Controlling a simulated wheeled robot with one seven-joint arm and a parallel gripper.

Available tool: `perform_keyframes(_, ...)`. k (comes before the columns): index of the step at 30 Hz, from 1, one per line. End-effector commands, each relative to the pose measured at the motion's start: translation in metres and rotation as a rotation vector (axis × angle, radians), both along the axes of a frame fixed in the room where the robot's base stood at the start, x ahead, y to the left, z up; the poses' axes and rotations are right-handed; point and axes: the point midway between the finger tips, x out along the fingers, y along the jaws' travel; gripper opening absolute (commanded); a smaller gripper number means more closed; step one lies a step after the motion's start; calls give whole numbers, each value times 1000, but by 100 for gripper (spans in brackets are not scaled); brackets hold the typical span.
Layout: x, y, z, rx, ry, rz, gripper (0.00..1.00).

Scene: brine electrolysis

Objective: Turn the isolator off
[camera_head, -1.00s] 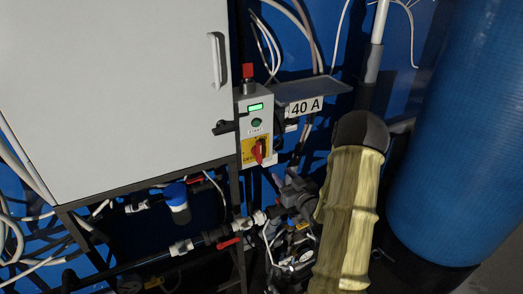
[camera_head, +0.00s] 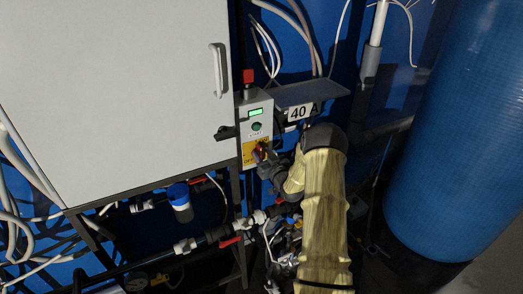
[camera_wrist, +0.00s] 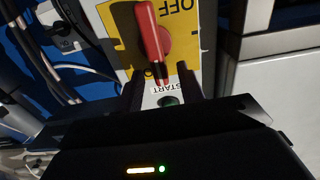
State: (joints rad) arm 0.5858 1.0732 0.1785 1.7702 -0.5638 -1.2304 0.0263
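The isolator is a red rotary handle (camera_wrist: 153,42) on a yellow plate (camera_wrist: 118,22) marked OFF, on the front of a grey control box (camera_head: 256,112). In the wrist view the handle points toward the START label (camera_wrist: 166,87), slightly tilted. My gripper (camera_wrist: 161,84) is open, with one dark finger on each side of the handle's lower end; a gap shows on both sides. In the head view my gripper (camera_head: 264,160) is at the yellow plate and partly hides the red handle.
A green START button (camera_head: 257,127) and a lit green display sit above the isolator. A grey cabinet (camera_head: 120,90) stands left, and a 40 A shelf (camera_head: 310,92) juts out to the right. Pipes and valves (camera_head: 225,238) lie below. A large blue tank (camera_head: 450,140) fills the right.

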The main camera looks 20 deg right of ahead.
Motion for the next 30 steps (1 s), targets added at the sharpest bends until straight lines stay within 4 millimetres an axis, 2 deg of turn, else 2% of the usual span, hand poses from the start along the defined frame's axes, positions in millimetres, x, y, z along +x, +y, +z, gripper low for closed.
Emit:
perform_keyframes(4,12,0,1,1,0,-1,38)
perform_keyframes(13,14,0,0,1,0,-1,38)
perform_keyframes(14,14,0,0,1,0,-1,36)
perform_keyframes(18,14,0,0,1,0,-1,9)
perform_keyframes(20,14,0,0,1,0,-1,0)
perform_keyframes(30,14,1,-1,-20,-1,-1,0)
